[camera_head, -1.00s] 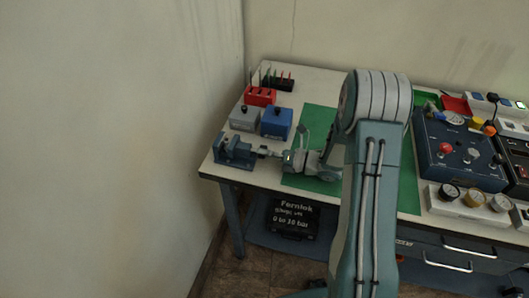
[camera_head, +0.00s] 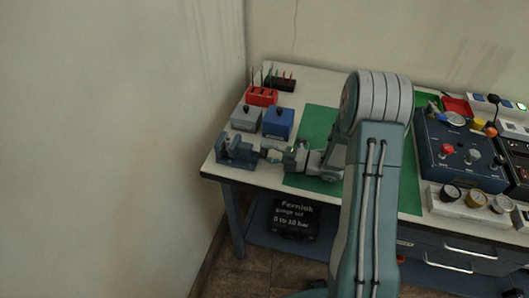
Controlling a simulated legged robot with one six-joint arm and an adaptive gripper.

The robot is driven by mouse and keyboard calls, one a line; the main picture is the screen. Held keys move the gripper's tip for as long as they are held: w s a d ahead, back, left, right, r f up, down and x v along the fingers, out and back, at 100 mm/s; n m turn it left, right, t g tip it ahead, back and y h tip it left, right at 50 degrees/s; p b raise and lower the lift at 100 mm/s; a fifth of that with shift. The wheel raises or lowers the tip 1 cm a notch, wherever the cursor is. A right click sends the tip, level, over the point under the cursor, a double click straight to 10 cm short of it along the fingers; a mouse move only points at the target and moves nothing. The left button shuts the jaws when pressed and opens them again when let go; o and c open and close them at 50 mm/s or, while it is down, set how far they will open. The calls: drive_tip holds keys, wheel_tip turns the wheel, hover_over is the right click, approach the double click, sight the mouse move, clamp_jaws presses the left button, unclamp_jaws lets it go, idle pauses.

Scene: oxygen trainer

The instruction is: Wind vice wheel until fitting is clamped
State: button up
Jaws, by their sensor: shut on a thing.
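The blue-grey vice (camera_head: 238,152) stands at the front left corner of the bench. Its spindle and wheel end (camera_head: 272,154) point right, toward my gripper (camera_head: 284,156). My gripper reaches in from the right and is shut on the vice wheel, which it mostly hides. My own arm covers the middle of the bench. The fitting and the gap between the vice jaws are too small to make out, so I cannot tell whether the fitting is clamped.
Grey (camera_head: 246,117) and blue (camera_head: 278,123) boxes stand close behind the vice. Red (camera_head: 262,96) and black (camera_head: 280,83) racks stand farther back. A green mat (camera_head: 316,124) lies under my wrist. A blue control panel (camera_head: 458,150) and gauges (camera_head: 475,198) fill the right side.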

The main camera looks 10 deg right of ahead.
drive_tip(key=shift+d+f+m, duration=0.2)
drive_tip(key=shift+d+m, duration=0.05)
drive_tip(key=shift+m, duration=0.15)
drive_tip(key=o, duration=1.1)
drive_tip(key=shift+o, duration=0.2)
drive_tip(key=shift+d, duration=0.35)
drive_tip(key=shift+a+r, duration=0.1)
drive_tip(key=shift+a, duration=0.1)
drive_tip(key=v, duration=0.8)
drive_tip(key=shift+w, duration=0.15)
drive_tip(key=shift+a, duration=0.1)
